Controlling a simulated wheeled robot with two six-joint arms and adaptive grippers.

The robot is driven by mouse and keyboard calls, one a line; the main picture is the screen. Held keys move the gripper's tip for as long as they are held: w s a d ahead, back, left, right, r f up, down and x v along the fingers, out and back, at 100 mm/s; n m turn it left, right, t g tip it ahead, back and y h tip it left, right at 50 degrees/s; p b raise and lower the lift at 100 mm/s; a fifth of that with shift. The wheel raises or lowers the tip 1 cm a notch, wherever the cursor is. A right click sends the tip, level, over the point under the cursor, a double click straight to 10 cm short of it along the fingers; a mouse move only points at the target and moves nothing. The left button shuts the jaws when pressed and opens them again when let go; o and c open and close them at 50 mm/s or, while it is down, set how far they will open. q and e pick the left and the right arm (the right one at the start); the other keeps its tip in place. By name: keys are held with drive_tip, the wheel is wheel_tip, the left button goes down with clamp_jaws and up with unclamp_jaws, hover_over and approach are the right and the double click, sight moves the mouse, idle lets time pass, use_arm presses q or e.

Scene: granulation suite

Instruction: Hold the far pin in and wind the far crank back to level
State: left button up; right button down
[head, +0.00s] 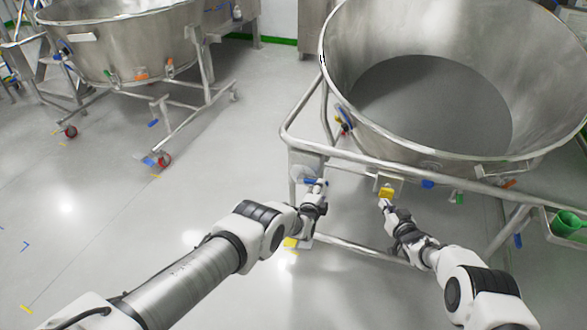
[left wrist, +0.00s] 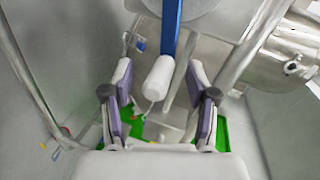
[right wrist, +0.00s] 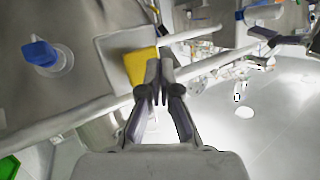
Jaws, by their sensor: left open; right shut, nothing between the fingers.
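The crank has a blue arm (left wrist: 171,30) with a white cylindrical handle (left wrist: 157,78) and a pale round hub (left wrist: 190,7). In the head view its blue arm (head: 312,181) shows at the bin frame's left corner. My left gripper (head: 318,190) is open, and its fingers (left wrist: 162,110) stand either side of the handle with gaps. A yellow block (head: 386,191), apparently the pin's push face, sits on a grey plate under the bin. My right gripper (head: 383,203) is shut and empty. Its fingertips (right wrist: 161,65) are at the yellow block (right wrist: 141,66); whether they press on it I cannot tell.
The large steel bin (head: 345,90) stands on a tubular frame (head: 300,110). A blue knob (right wrist: 41,53) is left of the yellow block in the right wrist view. A green scoop (head: 567,222) lies at the right. A second bin (head: 120,45) stands back left; floor between is clear.

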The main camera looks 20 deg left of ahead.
drive_tip(key=shift+w, duration=0.55)
idle(0.4)
drive_tip(key=shift+w, duration=0.2)
idle(0.4)
